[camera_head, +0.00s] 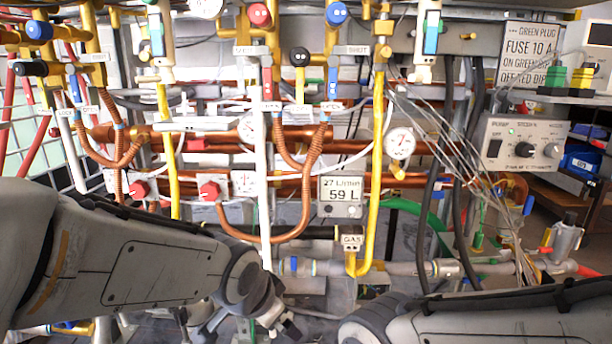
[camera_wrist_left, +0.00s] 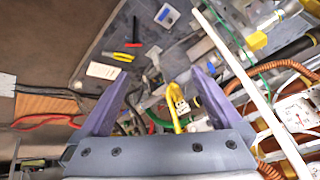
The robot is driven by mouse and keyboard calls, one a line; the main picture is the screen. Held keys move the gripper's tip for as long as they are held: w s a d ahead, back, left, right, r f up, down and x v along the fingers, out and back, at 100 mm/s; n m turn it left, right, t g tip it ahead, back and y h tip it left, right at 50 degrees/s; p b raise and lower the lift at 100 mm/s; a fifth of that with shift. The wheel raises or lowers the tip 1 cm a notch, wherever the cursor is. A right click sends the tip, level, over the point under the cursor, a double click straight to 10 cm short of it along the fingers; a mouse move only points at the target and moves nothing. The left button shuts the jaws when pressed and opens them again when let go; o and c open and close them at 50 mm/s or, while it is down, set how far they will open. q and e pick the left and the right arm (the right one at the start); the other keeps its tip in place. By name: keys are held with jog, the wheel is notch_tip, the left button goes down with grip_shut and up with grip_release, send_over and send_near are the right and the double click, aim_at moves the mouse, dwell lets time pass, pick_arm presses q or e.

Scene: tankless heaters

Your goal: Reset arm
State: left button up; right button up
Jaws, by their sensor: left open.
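My left arm comes in from the left in the head view. Its gripper (camera_head: 272,318) hangs at the bottom centre, in front of the lower pipes, and is small and partly cut off there. In the left wrist view the two purple-grey fingers of my left gripper (camera_wrist_left: 157,85) stand wide apart with nothing held between them. A yellow pipe and a green hose show beyond the gap. My right arm lies across the bottom right of the head view, and its gripper is not seen.
A dense wall of copper, yellow and white pipes, valves and gauges (camera_head: 399,144) fills the middle. A control box (camera_head: 523,144) and loose wires are at the right. Pliers with yellow handles (camera_wrist_left: 123,57) lie on a grey surface.

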pick_arm(q)
jog(key=s+r+n+g+y+p, duration=0.15)
jog(key=s+g+p, duration=0.4)
jog(key=s, duration=1.45)
notch_tip(320, 180, up, 37)
jog(key=p, duration=3.6)
jog(key=shift+w+d, duration=0.35)
jog(key=shift+w, duration=0.1)
pick_arm(e)
notch_tip(320, 180, up, 43)
pick_arm(q)
jog(key=shift+h, duration=0.25)
pick_arm(e)
jog(key=shift+f, duration=0.15)
